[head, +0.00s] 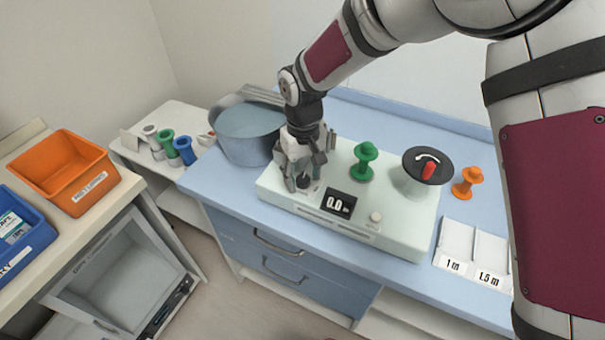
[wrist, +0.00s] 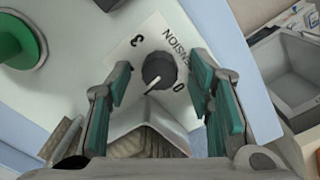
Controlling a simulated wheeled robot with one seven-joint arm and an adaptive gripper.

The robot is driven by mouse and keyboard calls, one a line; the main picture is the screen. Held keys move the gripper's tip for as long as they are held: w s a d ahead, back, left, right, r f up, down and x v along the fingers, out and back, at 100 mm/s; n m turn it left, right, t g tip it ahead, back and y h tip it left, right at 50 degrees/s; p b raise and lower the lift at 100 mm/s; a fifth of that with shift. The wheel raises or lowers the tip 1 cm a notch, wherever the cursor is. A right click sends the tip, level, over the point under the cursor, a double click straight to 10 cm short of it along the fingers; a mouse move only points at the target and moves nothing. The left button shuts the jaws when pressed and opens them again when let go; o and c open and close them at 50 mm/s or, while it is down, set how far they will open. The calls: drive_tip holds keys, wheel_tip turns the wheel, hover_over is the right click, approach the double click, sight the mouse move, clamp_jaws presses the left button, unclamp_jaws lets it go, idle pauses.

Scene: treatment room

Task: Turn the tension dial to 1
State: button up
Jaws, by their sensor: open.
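The tension dial (wrist: 158,70) is a dark round knob on a white panel, with a white pointer line towards its lower left in the wrist view. A "3" (wrist: 137,40) is printed above left of it, a "0" (wrist: 178,86) below right, and part of the word "TENSION" to the right. In the head view the dial (head: 303,183) sits at the left end of the pale machine (head: 400,228), whose display (head: 338,203) reads 0.0. My gripper (head: 304,170) is above the dial, pointing down. Its green-padded fingers (wrist: 160,66) are open on either side of the dial; contact is unclear.
Labelled trays (head: 473,246) lie at the right.

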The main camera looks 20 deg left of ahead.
drive_tip(key=shift+f, duration=0.15)
drive_tip(key=shift+c, duration=0.6)
clamp_jaws()
drive_tip(key=n+b, duration=0.2)
drive_tip(key=shift+w+f+n, duration=0.15)
drive_tip(key=shift+n, duration=0.15)
drive_tip(key=shift+n+b, duration=0.65)
drive_tip(key=shift+n, duration=0.55)
drive_tip(key=shift+o, duration=0.6)
unclamp_jaws()
